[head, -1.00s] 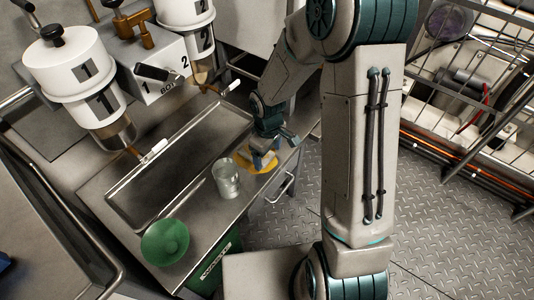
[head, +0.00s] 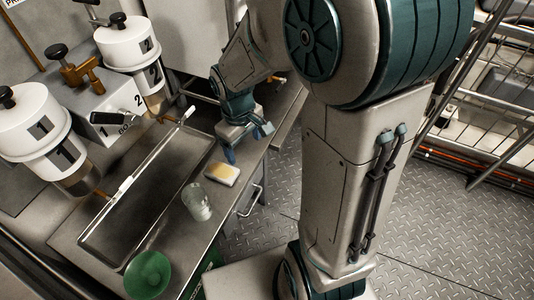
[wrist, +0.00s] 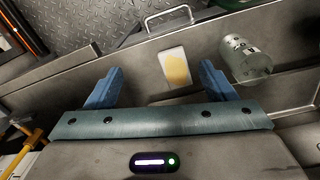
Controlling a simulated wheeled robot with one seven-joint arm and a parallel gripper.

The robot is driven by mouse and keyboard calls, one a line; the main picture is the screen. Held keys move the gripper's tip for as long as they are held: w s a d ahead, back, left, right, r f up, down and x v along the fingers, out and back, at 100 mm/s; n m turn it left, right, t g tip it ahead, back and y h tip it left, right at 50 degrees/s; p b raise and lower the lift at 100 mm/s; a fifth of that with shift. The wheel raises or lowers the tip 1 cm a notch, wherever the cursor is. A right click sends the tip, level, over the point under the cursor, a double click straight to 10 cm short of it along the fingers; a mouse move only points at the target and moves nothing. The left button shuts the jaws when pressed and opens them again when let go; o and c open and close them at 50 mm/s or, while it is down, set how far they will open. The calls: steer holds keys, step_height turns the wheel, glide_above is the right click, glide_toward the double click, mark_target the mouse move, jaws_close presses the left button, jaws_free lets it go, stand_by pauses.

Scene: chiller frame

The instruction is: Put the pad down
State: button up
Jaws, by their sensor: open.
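The pad (head: 221,174) is a white block with a yellow-orange stain on top. It lies flat on the steel counter (head: 213,227), between the glass beaker and my arm. In the wrist view the pad (wrist: 175,67) shows beyond and between the blue fingers, apart from them. My gripper (head: 247,146) is open and empty, above the counter and up and right of the pad in the head view. The wrist view shows both fingers of my gripper (wrist: 160,85) spread wide.
A glass beaker (head: 196,202) stands close to the pad. A green bowl (head: 148,275) sits at the counter's near end. A sunken tray (head: 104,243) lies left, under white canisters numbered 1 (head: 40,125) and 2 (head: 125,45). A drawer handle (head: 250,200) sticks out at the front.

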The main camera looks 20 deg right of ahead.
steer(key=s+d+r+m, duration=0.3)
steer(key=s+r+m, duration=0.3)
steer(key=s, duration=0.5)
steer(key=shift+d+r+t, duration=0.25)
steer(key=shift+d+t, duration=0.05)
steer(key=shift+t, duration=0.1)
steer(key=shift+a, duration=0.1)
